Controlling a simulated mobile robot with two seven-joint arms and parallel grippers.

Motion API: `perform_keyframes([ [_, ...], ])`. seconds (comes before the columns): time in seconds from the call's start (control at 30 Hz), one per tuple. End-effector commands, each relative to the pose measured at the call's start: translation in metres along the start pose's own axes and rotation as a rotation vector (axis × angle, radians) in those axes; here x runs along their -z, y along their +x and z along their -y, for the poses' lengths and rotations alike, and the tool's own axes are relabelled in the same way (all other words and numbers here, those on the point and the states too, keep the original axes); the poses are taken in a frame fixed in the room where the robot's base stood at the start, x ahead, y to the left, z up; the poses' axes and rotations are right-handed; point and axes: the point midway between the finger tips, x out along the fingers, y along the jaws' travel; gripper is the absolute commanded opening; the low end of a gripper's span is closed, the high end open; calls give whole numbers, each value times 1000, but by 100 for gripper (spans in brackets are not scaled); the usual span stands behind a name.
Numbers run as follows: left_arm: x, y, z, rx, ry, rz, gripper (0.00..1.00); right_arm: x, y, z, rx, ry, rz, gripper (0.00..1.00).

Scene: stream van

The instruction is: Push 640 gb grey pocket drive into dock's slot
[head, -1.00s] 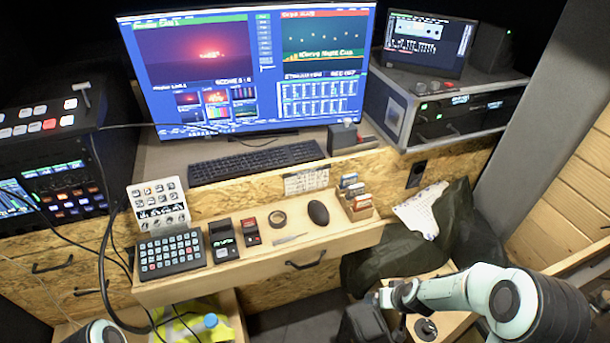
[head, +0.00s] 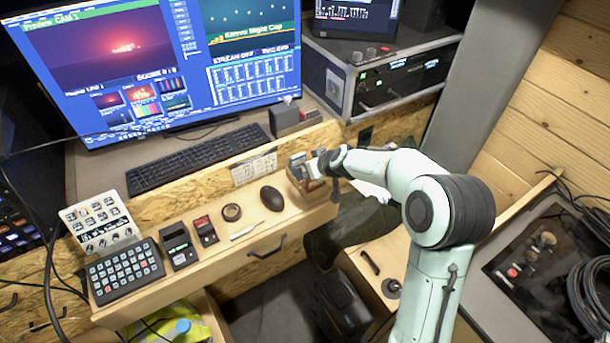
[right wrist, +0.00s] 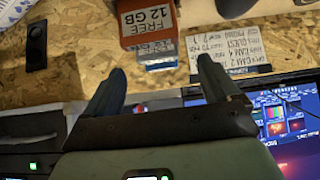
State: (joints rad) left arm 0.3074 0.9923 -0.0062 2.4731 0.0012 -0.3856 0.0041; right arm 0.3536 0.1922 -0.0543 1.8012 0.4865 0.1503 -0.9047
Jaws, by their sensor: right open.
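My right gripper (head: 312,168) is at the small wooden holder (head: 318,190) at the right end of the desk ledge. A grey-blue drive (head: 297,159) stands upright there beside the fingers. In the right wrist view the fingers (right wrist: 162,85) are open with nothing between the tips; an orange-red drive labelled "FREE 12 GB" (right wrist: 147,20) and a blue-edged one (right wrist: 157,55) are just beyond. No 640 GB label is readable. A dark box (head: 285,120) on the shelf may be the dock; I cannot make out its slot. My left gripper is out of view.
The ledge holds a mouse (head: 271,198), a tape roll (head: 231,212), a red-topped device (head: 205,230), a black device (head: 179,245) and a keypad (head: 125,271). A keyboard (head: 198,160) lies behind. A paper list (head: 254,170) is on the ledge's back wall.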

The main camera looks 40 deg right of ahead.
Motion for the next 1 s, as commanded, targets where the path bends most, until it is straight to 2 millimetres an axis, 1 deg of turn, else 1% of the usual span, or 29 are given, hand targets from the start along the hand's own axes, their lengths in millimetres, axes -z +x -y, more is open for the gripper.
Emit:
perform_keyframes([
  [0.17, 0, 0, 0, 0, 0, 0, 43, -1, 13, 0, 1, -1, 2, 89],
  [0.3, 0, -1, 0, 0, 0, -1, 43, -4, 35, -4, 1, 1, 3, 89],
  [0.43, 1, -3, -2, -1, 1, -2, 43, -2, 51, -4, 1, 0, 1, 89],
  [0.53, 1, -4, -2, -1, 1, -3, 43, -2, 56, -4, 0, 0, -1, 89],
  [0.73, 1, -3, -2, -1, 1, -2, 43, -2, 57, -4, 0, 0, -1, 89],
  [0.77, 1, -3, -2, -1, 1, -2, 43, -2, 56, -4, 0, -1, -1, 86],
  [0.8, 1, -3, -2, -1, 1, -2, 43, -2, 56, -4, 0, -1, -1, 73],
  [0.87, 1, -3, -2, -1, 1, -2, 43, -2, 56, -4, 0, -1, -1, 54],
  [0.9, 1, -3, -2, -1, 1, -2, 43, -2, 56, -4, 0, -1, -1, 41],
  [0.93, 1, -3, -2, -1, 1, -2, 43, -2, 56, -4, 0, -1, -1, 31],
  [1.0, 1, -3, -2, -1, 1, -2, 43, -2, 56, -4, 0, -1, -1, 31],
])
